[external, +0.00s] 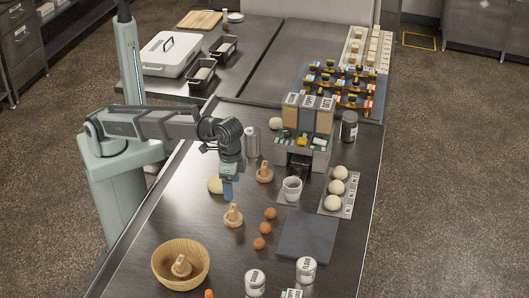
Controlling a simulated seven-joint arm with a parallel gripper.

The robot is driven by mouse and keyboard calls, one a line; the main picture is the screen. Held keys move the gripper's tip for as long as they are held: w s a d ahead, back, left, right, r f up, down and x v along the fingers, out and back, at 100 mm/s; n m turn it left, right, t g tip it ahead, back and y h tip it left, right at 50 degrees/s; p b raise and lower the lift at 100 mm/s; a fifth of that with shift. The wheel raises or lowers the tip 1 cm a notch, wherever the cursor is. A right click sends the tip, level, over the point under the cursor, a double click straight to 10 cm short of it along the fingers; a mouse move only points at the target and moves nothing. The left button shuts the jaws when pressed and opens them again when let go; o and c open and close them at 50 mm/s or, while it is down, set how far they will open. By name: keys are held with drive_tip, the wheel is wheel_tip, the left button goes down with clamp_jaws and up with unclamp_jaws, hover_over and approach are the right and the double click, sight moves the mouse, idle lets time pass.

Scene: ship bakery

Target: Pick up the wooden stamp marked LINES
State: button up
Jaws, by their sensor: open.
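Several wooden stamps with round bases and upright handles show in the external view. One stamp (233,216) stands on the dark counter just below my gripper in the picture. A second stamp (264,173) stands farther back to the right, and a third stamp (181,266) is in the wooden bowl (159,259). The markings are too small to read, so I cannot tell which is LINES. My gripper (228,196) points down, open and empty, its blue fingers over the counter near the first stamp. I cannot tell their exact height.
A pale round disc (215,185) lies left of my gripper. Several brown eggs (265,228) lie right of the nearest stamp. A grey slab (306,237), a white cup (292,189) and a dough-ball tray (348,207) are farther right. White jars (255,283) stand at the front.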

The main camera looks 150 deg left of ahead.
sight(232, 207)
wheel_tip(232, 207, down, 6)
drive_tip(key=shift+f, duration=0.25)
drive_tip(key=shift+s+d+f, duration=0.1)
drive_tip(key=shift+f, duration=2.55)
drive_tip(key=c, duration=1.1)
